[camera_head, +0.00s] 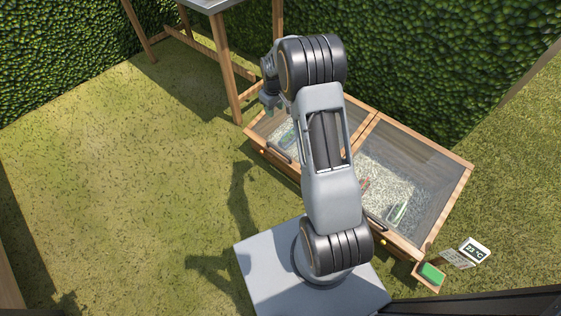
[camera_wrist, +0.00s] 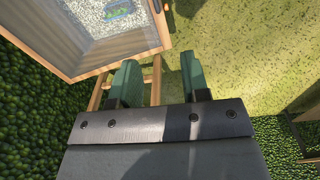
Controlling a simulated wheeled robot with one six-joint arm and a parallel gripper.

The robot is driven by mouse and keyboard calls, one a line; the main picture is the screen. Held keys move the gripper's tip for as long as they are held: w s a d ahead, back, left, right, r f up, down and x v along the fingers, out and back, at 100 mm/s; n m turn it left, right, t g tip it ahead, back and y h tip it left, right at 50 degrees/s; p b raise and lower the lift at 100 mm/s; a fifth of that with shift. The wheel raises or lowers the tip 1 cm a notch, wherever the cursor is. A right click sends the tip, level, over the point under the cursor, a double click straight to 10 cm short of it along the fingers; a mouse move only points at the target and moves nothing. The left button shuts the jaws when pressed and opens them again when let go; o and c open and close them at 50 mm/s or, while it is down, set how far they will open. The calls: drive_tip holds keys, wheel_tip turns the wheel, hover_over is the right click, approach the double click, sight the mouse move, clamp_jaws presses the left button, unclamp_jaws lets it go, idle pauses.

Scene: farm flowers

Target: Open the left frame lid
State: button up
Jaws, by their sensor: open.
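The wooden cold frame (camera_head: 247,133) stands on the grass by the hedge, with two glazed lids side by side. The left frame lid (camera_head: 262,121) lies flat and looks shut, with a dark handle (camera_head: 279,152) along its front edge. My arm hides much of its right part. My gripper (camera_head: 272,104) is above the far left part of the frame, small and partly hidden in the head view. In the wrist view the green fingers of my gripper (camera_wrist: 159,82) are apart with nothing between them. A glazed wooden frame corner (camera_wrist: 155,48) shows at upper left there, apart from the fingers.
The right frame lid (camera_head: 425,160) is down, with pale gravel and a small green item (camera_head: 397,212) beneath. A wooden table (camera_head: 228,70) stands behind left. A temperature display (camera_head: 474,250) and a box with a green top (camera_head: 432,273) are at front right. Grass on the left is clear.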

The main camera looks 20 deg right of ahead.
drive_tip(key=b, duration=0.4)
approach(280, 151)
drive_tip(key=shift+n+g, duration=0.4)
drive_tip(key=shift+n, duration=0.1)
drive_tip(key=f+b, duration=0.1)
drive_tip(key=f, duration=0.2)
drive_tip(key=f+b, duration=0.2)
drive_tip(key=f, duration=0.1)
drive_tip(key=f+b, duration=0.2)
drive_tip(key=f, duration=0.1)
drive_tip(key=shift+w+d, duration=0.2)
drive_tip(key=shift+w, duration=0.1)
clamp_jaws()
